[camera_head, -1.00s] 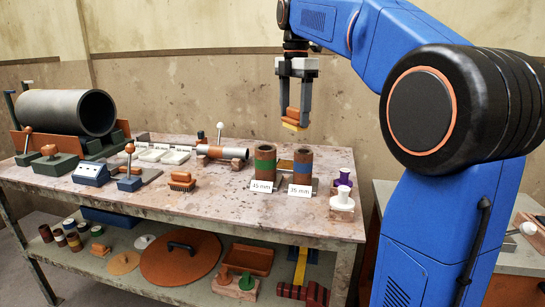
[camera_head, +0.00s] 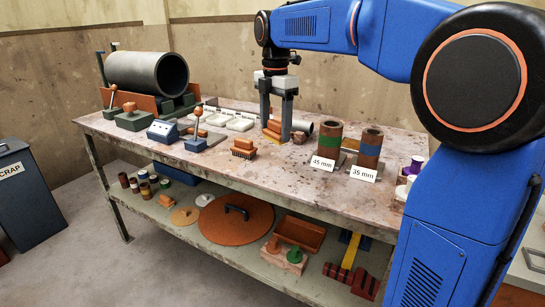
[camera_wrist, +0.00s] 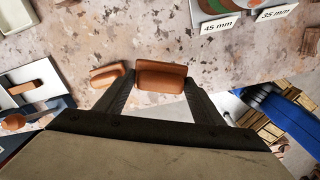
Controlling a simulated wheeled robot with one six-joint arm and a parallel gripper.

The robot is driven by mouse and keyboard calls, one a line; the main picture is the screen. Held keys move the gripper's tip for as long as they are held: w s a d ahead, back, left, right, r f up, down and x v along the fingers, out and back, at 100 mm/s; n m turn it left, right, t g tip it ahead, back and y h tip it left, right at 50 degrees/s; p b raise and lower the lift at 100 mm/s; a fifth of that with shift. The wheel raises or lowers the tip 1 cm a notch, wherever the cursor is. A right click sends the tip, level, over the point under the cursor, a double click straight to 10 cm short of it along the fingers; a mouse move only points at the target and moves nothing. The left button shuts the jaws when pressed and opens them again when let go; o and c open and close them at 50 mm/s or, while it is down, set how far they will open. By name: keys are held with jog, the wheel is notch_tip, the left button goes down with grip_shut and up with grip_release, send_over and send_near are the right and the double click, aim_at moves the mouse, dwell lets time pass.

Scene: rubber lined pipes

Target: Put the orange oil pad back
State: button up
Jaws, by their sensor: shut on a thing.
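My gripper (camera_head: 276,132) is shut on the orange oil pad (camera_head: 271,129), a small orange-brown block. In the wrist view the pad (camera_wrist: 161,77) sits between the two fingers, above the speckled table top. My gripper hangs pointing down over the back middle of the table. Whether the pad's underside touches the table cannot be told. A brush with an orange back (camera_head: 243,147) lies on the table just in front and to the left of it. The brush also shows in the wrist view (camera_wrist: 108,75), left of the pad and apart from it.
Shallow white trays (camera_head: 240,124) lie to the left of my gripper. The 45 mm (camera_head: 328,141) and 35 mm (camera_head: 371,147) pipes stand to the right. A large black pipe (camera_head: 158,74) rests at the left. The table's front middle is bare.

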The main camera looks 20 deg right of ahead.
aim_at(276, 122)
jog(key=shift+f, duration=3.9)
jog(key=shift+f, duration=0.15)
jog(key=o, duration=1.1)
notch_tip(276, 122, up, 12)
jog(key=shift+r, duration=0.2)
